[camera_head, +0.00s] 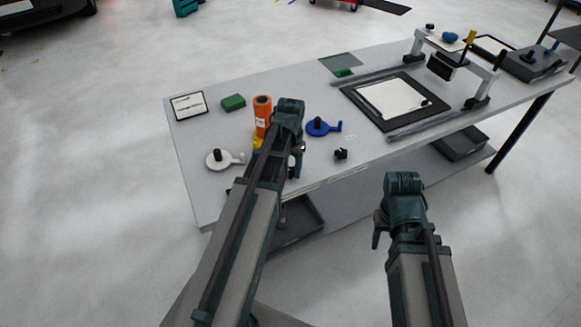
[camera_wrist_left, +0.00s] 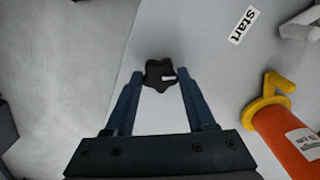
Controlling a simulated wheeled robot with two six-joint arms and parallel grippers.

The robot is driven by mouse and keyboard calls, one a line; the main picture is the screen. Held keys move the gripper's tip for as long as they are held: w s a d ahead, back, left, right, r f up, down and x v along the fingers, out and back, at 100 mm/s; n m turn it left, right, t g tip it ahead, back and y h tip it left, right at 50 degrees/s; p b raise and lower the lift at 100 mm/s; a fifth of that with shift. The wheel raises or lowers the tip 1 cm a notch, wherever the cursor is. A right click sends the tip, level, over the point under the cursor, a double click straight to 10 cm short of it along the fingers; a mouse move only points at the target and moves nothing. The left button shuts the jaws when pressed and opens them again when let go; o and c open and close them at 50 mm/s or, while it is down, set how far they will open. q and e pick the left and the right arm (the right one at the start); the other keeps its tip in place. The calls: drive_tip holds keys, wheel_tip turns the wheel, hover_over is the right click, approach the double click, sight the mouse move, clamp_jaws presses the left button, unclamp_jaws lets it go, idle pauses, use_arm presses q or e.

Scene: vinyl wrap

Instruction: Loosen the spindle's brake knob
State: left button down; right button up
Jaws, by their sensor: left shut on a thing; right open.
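A black star-shaped knob (camera_wrist_left: 159,75) with a small white mark, which looks like the brake knob, sits between the fingertips of my left gripper (camera_wrist_left: 160,77). The gripper is shut on it. In the head view my left gripper (camera_head: 294,163) is at the table's front part, and my own arm hides the knob. The roll (camera_wrist_left: 290,139) and a yellow hooked part (camera_wrist_left: 268,94) also show in the left wrist view. My right gripper (camera_head: 378,232) is open and empty in front of the table.
A framed black mat (camera_head: 365,118) and a gantry (camera_head: 447,48) take the right side.

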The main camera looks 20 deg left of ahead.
use_arm(q)
drive_tip(key=n, duration=0.4)
drive_tip(key=shift+n, duration=0.3)
drive_tip(key=n, duration=0.4)
drive_tip(key=shift+n, duration=0.3)
drive_tip(key=n, duration=0.4)
drive_tip(key=shift+n, duration=2.4)
drive_tip(key=shift+c, duration=1.2)
unclamp_jaws()
drive_tip(key=shift+r, duration=0.15)
